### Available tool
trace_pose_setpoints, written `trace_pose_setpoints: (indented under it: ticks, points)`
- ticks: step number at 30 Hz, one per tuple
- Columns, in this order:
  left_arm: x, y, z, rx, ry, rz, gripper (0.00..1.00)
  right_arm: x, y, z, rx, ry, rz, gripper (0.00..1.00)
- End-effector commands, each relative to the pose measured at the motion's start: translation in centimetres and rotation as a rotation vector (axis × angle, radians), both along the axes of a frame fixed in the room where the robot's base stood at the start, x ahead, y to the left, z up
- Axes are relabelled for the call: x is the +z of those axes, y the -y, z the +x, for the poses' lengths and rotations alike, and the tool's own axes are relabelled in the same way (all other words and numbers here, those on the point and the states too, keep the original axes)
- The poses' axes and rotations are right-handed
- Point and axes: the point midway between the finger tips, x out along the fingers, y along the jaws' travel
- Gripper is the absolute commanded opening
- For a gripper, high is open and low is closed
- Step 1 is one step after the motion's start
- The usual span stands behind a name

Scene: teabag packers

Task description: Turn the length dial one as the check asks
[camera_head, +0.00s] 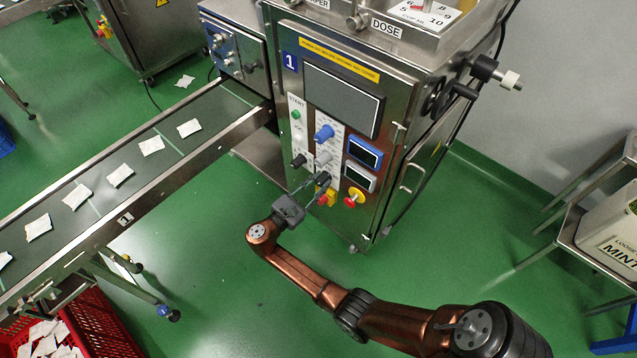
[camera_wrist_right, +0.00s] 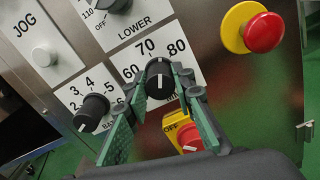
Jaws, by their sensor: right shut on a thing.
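The dial (camera_wrist_right: 159,72) marked 60, 70 and 80 is a black knob on a white plate in the right wrist view. Its white line points up, near 70. The word below it is mostly hidden by a finger, so I cannot read its name. My right gripper (camera_wrist_right: 163,88) is shut on this knob, with a green-padded finger on each side. In the head view the right gripper (camera_head: 314,187) reaches the lower front panel of the machine (camera_head: 400,150) with the blue number 1 sign (camera_head: 290,61). My left gripper is not in view.
A second black dial (camera_wrist_right: 92,112), marked 2, 3, 4, sits left of the held one. A red-and-yellow switch (camera_wrist_right: 190,138) is just below, and a red stop button (camera_wrist_right: 264,32) is to the right. A conveyor (camera_head: 85,222) carrying several white packets runs left.

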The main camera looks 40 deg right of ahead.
Motion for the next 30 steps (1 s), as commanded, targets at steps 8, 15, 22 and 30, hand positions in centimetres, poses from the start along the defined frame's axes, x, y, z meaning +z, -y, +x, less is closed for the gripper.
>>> trace_pose_setpoints:
  ticks: [8, 15, 22, 30]
  points:
    - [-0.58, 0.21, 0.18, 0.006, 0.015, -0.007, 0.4, -0.18, -0.05, -0.04, 0.0, 0.249, 0.021, 0.0]
    - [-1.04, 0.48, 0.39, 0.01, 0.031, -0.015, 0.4, -0.2, -0.03, -0.08, -0.001, 0.421, 0.034, 0.0]
    - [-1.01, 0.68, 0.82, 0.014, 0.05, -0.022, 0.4, -0.2, -0.08, -0.07, 0.001, 0.521, 0.043, 0.0]
    - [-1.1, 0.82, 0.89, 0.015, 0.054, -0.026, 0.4, -0.18, -0.11, -0.07, 0.0, 0.565, 0.048, 0.0]
